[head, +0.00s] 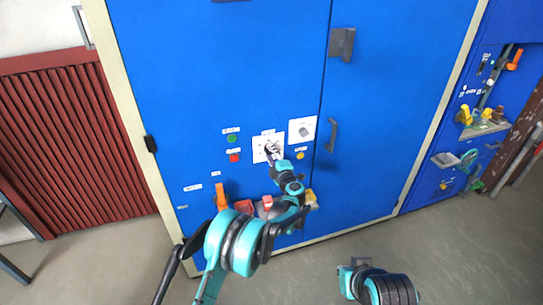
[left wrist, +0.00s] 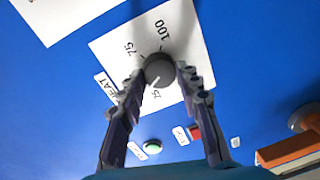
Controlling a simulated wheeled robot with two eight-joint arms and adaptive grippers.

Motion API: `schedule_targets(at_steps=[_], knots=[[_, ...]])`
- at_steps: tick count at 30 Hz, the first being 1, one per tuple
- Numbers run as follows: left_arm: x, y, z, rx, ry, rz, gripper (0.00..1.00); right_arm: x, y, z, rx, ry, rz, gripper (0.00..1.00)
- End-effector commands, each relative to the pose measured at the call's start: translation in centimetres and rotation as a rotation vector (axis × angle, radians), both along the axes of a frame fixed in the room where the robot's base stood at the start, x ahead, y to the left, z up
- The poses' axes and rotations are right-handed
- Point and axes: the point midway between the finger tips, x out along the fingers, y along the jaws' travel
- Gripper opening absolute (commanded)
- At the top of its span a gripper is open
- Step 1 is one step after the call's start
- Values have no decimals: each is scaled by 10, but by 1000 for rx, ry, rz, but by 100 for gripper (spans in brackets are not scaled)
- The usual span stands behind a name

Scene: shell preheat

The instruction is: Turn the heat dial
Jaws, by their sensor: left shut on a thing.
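The heat dial is a round grey knob (left wrist: 160,70) with a pale pointer mark, on a white scale plate (left wrist: 112,42). The plate shows numbers such as 75 and 100 and a HEAT label beside it. My left gripper (left wrist: 162,76) has its two fingers on either side of the knob and is shut on it. In the head view my left gripper (head: 270,152) reaches the plate (head: 260,155) on the blue cabinet and hides most of the knob. Part of my right arm (head: 375,283) shows at the bottom; its jaws cannot be made out.
A second white plate with a grey knob (head: 305,131) is up and right of the dial. A green button (head: 232,139), a red button (head: 234,158) and a yellow button (head: 300,156) are nearby. An orange handle (head: 221,196) is below. A door handle (head: 332,135) is at right.

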Motion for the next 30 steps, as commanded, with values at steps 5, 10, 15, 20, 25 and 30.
schedule_targets(at_steps=[5,10,15,20,25,30], knots=[[0,-1,0,153,49,-2,4,0,0,-2,0,0,0,0],[0,-2,0,280,91,-2,4,0,0,-4,0,0,0,0],[0,-2,0,379,122,-2,4,0,0,-5,0,0,0,0],[0,-2,0,440,143,-2,4,0,0,-6,0,0,0,0],[0,-2,0,475,154,-2,4,0,0,-6,0,0,0,0],[0,-2,0,486,158,-2,4,0,0,-6,0,0,0,0]])
